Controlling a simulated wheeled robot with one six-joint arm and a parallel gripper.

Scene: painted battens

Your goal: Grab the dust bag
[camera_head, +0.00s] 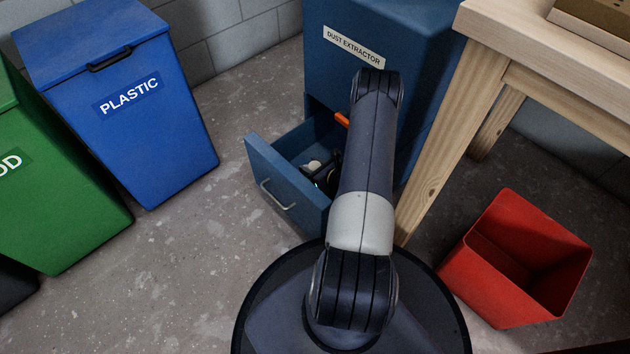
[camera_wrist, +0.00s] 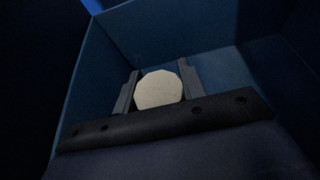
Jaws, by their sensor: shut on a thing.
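The dust bag is a pale, roundish thing (camera_wrist: 159,91) between my gripper's two fingers in the wrist view. My gripper (camera_wrist: 159,88) is shut on it, with a finger on each side. In the head view, the pale dust bag (camera_head: 312,166) shows in the open drawer (camera_head: 262,180) of the blue dust extractor (camera_head: 325,75). My gripper (camera_head: 325,172) is down inside that drawer, mostly hidden by my arm and the shade. The bag's underside is hidden.
A blue plastic bin (camera_head: 160,150) and a green bin (camera_head: 75,215) stand at left with lids shut. A wooden bench (camera_head: 450,125) is at right, with an open red bin (camera_head: 480,285) beside its leg. An orange part (camera_head: 342,119) shows above the drawer.

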